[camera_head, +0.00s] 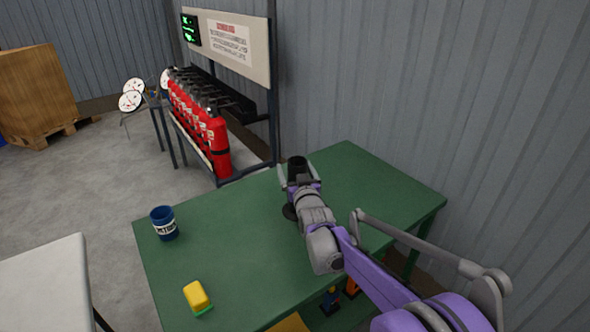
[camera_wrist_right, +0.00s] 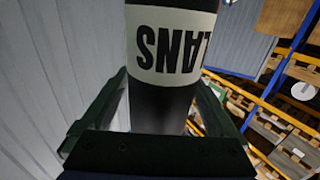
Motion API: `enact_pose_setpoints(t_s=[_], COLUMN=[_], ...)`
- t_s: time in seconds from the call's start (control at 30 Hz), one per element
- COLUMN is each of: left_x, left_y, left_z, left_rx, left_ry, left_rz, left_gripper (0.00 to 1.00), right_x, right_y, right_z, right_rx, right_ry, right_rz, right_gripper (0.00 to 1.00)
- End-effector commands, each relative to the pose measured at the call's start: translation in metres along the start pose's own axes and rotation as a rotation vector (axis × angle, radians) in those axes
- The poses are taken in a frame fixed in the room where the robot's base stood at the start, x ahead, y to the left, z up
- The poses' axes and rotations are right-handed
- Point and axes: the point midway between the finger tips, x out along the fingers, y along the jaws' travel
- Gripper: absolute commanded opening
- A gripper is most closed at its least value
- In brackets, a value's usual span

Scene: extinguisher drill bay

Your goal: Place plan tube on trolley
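The plan tube (camera_head: 297,164) is black and upright on the far part of the green table (camera_head: 220,252). In the right wrist view the plan tube (camera_wrist_right: 165,108) shows a white band with black letters, upside down. My right gripper (camera_head: 298,172) is at the tube, with one finger on each side. Its fingers (camera_wrist_right: 164,85) reach close to the tube's edges; whether they press on it I cannot tell. A dark round base (camera_head: 290,211) shows on the table beside the wrist. No trolley can be made out for sure. My left gripper is out of view.
A blue mug (camera_head: 164,223) and a yellow-green sponge (camera_head: 198,298) stand on the table's left side. A pale tabletop (camera_head: 45,285) is at lower left. Red extinguishers (camera_head: 203,125) stand in a rack beyond. A grey wall (camera_head: 430,90) borders the table's right.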

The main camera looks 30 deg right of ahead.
Motion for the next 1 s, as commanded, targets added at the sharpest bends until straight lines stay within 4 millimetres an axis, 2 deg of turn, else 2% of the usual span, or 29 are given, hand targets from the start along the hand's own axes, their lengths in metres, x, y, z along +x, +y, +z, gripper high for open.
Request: enact_pose_setpoints(t_s=[0.27, 0.37, 0.7, 0.83, 1.0], left_x=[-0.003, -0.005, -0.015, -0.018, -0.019], left_y=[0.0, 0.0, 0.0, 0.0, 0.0], left_z=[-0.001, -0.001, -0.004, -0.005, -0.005], left_rx=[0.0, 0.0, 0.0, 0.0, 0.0], left_ry=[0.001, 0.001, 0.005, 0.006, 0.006], left_rz=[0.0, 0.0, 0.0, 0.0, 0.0], left_gripper=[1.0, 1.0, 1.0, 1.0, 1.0], right_x=[-0.002, -0.017, -0.089, -0.108, -0.119], right_y=[0.0, 0.0, 0.0, 0.0, 0.0], right_z=[-0.005, -0.005, -0.005, -0.004, -0.004], right_rx=[0.0, 0.0, 0.0, 0.0, 0.0], right_ry=[0.0, 0.0, 0.0, 0.0, 0.0], right_rz=[0.0, 0.0, -0.001, -0.001, 0.0], right_gripper=[0.94, 0.94, 0.94, 0.94, 0.94])
